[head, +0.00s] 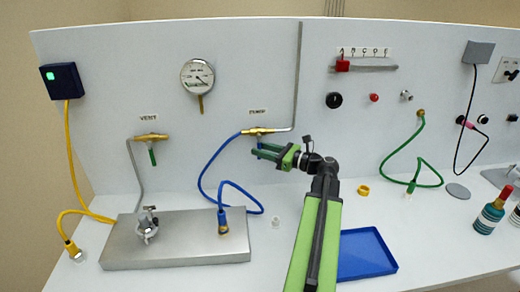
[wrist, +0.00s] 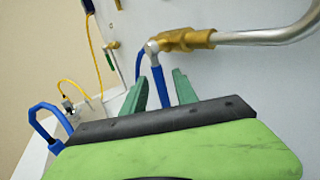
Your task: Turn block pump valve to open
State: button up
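The brass pump valve (head: 260,131) is on the back panel under a small label. It also shows in the wrist view (wrist: 185,41). Its blue lever (wrist: 160,88) hangs down from the valve body, across the line of the metal pipe. My gripper (head: 262,152) is at the lever, just below the valve. In the wrist view its two green fingers (wrist: 158,80) stand apart, one on each side of the lever, with gaps visible. The lever's lower end is hidden behind the gripper body.
The vent valve (head: 150,138) with a green lever is further left. A metal block (head: 180,250) with a small valve and hose fittings lies on the bench. A blue hose (head: 203,178) loops left of my gripper. A blue tray (head: 366,252) lies right of my arm.

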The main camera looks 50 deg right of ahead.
jog(key=shift+w+a, duration=0.15)
jog(key=shift+w, duration=0.45)
jog(key=shift+c, duration=0.3)
grip_shut()
dwell(0.6)
